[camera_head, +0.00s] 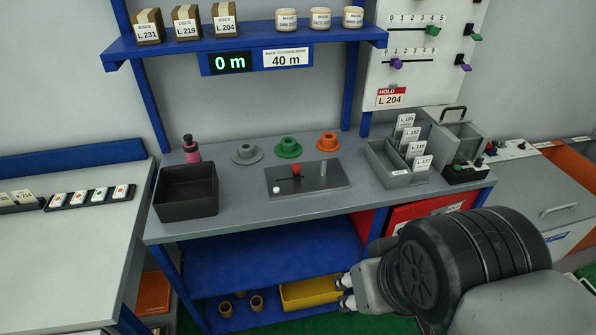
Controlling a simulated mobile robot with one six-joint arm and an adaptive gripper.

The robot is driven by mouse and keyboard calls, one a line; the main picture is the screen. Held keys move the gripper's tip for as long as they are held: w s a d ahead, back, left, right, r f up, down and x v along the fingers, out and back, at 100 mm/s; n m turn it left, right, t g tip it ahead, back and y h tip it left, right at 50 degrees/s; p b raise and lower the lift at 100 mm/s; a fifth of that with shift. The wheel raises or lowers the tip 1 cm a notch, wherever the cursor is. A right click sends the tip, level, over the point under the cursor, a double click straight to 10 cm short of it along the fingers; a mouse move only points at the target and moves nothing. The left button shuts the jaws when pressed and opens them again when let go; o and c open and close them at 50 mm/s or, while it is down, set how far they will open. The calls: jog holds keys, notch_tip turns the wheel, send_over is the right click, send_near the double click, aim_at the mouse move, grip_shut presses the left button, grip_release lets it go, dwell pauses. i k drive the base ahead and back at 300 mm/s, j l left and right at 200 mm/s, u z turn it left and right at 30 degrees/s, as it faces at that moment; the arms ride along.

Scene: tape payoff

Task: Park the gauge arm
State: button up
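A dark grey plate (336,183) lies on the middle of the grey workbench. On it are a red knob (296,169) at a dark slot or bar, a small white ball (278,190) at the left and an upright grey post (323,168) at the right. The gauge arm is not clearly told apart; it may be the dark bar by the red knob. My gripper (344,291) is low in front of the bench, below and to the right of the plate. Its two fingertips look apart, with nothing seen between them.
On the bench are a black open bin (187,206), a pink bottle (191,150), flanged grey, green (288,148) and orange spools, and a grey card rack (385,168). A blue shelf (240,41) overhangs the back. The bench front is mostly clear.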

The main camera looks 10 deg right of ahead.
aim_at(296, 168)
jog(key=i+j+z, duration=0.2)
jog(key=i, duration=0.4)
jog(key=i+z, duration=0.25)
jog(key=i, duration=0.3)
